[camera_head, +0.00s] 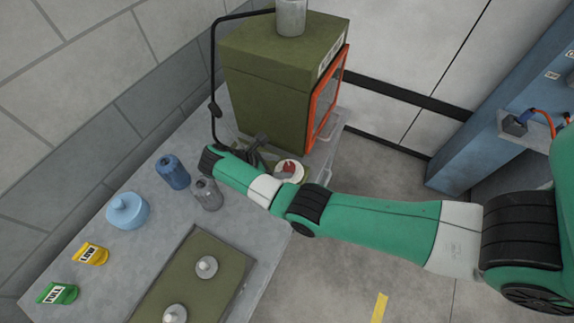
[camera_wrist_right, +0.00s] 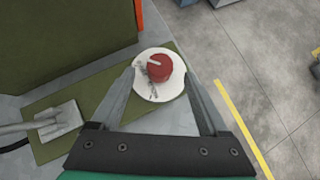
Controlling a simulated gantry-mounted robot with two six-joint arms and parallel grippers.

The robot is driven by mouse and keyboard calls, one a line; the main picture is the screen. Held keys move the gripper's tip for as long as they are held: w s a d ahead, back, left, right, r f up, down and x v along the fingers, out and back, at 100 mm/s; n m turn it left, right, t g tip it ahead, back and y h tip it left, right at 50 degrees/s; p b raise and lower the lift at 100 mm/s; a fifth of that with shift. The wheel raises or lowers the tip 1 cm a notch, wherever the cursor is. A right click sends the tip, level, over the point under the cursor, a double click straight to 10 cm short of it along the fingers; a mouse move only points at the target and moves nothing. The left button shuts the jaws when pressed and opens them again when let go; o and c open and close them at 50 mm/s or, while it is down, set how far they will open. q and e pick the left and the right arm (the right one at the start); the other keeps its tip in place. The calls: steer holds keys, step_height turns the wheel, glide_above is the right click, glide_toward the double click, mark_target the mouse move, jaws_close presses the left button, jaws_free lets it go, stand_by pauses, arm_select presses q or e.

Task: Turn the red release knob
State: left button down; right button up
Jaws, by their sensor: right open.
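The red release knob (camera_wrist_right: 159,68) sits on a round white disc (camera_wrist_right: 147,92) fixed to an olive plate. A small pale bar marks its top. In the head view the knob (camera_head: 288,168) shows just beyond my right arm, below the olive cabinet. My right gripper (camera_wrist_right: 161,76) is open, its two grey fingers spread to the left and right of the knob in the wrist view. I cannot tell whether either finger touches it. In the head view my right forearm hides part of the area near the knob. My left gripper is not in view.
The olive cabinet (camera_head: 265,100) with an orange-framed door stands behind the knob. A grey paddle-shaped part (camera_wrist_right: 58,121) lies left of the disc. Open floor lies to the right.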

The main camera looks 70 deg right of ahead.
arm_select(q)
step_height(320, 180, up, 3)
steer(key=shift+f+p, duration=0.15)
steer(key=shift+p, duration=0.65)
arm_select(e)
steer(key=v, duration=0.7)
steer(key=shift+r, duration=0.15)
